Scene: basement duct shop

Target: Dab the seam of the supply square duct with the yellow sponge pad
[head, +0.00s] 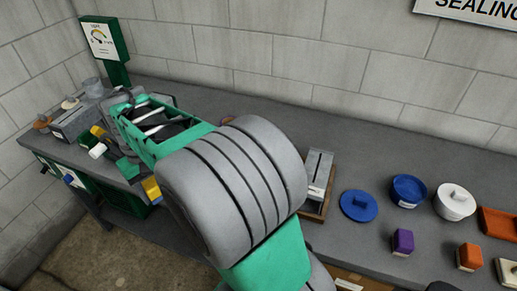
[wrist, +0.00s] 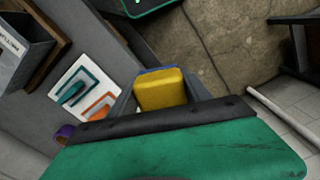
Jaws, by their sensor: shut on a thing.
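The yellow sponge pad (wrist: 160,92) with a blue backing is between the grey fingers of my gripper (wrist: 162,96) in the wrist view. My gripper is shut on it, and its far face points toward the bench's front edge and floor. In the head view my arm hides most of the gripper. A yellow patch (head: 152,188) shows beside my arm at the bench edge; I cannot tell if it is the pad. A grey square duct (head: 318,172) with a label stands on a wooden base, and another grey box-like duct (head: 76,122) stands at the far left.
A white card (wrist: 85,92) with teal and orange shapes lies on the bench in the wrist view. A blue lid (head: 358,205), blue bowl (head: 409,190), white pot (head: 454,203), purple block (head: 402,241) and orange block (head: 469,256) stand at the right. A green gauge stand (head: 105,45) is at back left.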

